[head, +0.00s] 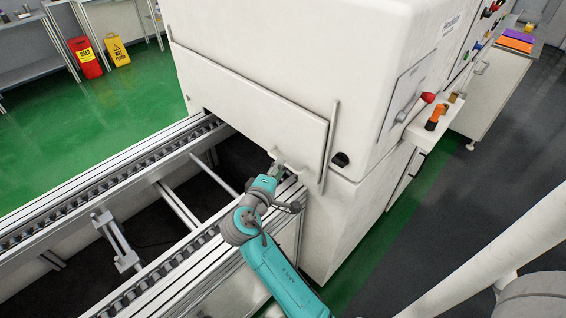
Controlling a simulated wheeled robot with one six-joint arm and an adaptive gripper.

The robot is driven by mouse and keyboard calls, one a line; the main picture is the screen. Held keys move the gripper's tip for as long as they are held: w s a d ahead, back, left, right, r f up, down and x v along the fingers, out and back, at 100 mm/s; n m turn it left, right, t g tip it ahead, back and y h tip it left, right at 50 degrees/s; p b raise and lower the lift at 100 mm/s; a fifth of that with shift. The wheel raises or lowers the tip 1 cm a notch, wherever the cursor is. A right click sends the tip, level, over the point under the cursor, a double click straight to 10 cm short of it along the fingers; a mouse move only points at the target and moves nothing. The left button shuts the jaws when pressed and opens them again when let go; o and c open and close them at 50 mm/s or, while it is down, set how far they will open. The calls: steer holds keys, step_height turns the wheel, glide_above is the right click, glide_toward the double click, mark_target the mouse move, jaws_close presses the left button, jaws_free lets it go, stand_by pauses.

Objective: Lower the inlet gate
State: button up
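The inlet gate (245,105) is a flat white panel on the front of the big white machine, above the conveyor. Its lower edge is above the conveyor rails, and a dark opening shows below it. A small light handle (291,167) sits at the gate's lower right corner. My gripper (279,168) is at this handle, at the end of my teal and grey arm. The fingers are small and partly hidden by my wrist, so I cannot tell whether they are closed on the handle.
The conveyor (105,185) with two roller rails runs into the machine. A vertical guide bar (331,145) and a black knob (341,159) are right of the gate. A red-knobbed lever (427,97) is farther right. Yellow (117,50) and red (86,57) floor signs stand at back left.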

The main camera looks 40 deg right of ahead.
steer(key=shift+x, duration=1.9)
steer(key=shift+c, duration=0.2)
jaws_close()
